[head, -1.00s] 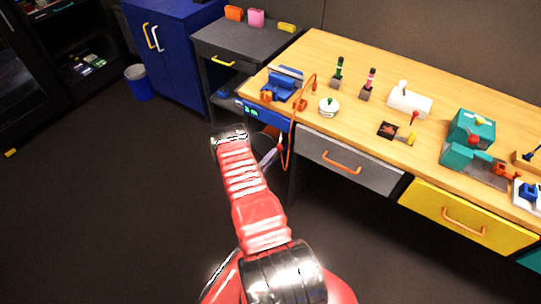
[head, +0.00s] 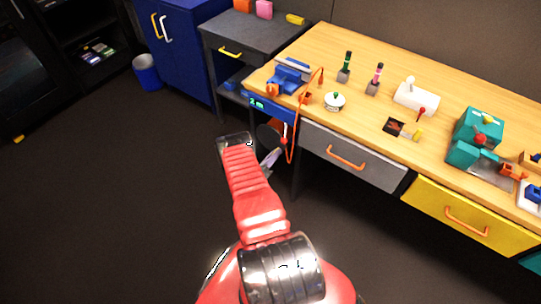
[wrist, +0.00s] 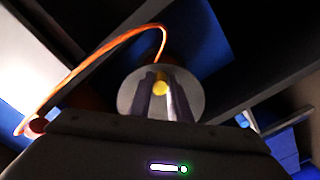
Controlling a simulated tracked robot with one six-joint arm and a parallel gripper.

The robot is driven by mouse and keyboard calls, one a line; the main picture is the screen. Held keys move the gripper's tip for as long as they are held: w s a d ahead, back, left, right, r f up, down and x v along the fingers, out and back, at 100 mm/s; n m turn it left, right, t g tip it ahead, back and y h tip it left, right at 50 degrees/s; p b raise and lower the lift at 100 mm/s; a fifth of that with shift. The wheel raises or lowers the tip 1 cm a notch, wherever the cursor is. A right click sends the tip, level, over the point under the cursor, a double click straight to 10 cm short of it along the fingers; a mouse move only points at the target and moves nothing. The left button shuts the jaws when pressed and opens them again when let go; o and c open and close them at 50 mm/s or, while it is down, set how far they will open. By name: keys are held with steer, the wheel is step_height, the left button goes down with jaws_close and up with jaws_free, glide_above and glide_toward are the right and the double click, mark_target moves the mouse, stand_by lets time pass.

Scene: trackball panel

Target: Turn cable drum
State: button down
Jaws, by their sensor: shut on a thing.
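The cable drum (wrist: 132,92) shows in the wrist view as a round grey disc with a small yellow knob (wrist: 161,88) near its middle. My gripper (wrist: 164,88) reaches straight at the disc, its two dark fingers on either side of the knob, shut on it. In the head view the drum (head: 267,135) is a dark round shape below the workbench's left end, partly hidden by my red arm. My gripper (head: 273,156) is small there, beside the drum. An orange cable (head: 291,148) hangs in a loop near it and also arches across the wrist view (wrist: 100,52).
The wooden workbench (head: 350,45) carries a blue device (head: 288,78), a white pot (head: 334,101) and a teal machine (head: 474,138). A grey drawer (head: 352,156) and a yellow drawer (head: 465,215) are below. Open floor lies to the left.

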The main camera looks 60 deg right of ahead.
steer(key=shift+a+f+m, duration=0.1)
steer(key=shift+f+m, duration=0.15)
steer(key=shift+m, duration=0.05)
steer(key=c, duration=1.6)
jaws_free()
steer(key=shift+r, duration=0.1)
steer(key=shift+c, duration=0.2)
steer(key=shift+a, duration=0.1)
steer(key=a, duration=1.3)
steer(key=shift+w+a, duration=0.25)
steer(key=shift+w, duration=0.2)
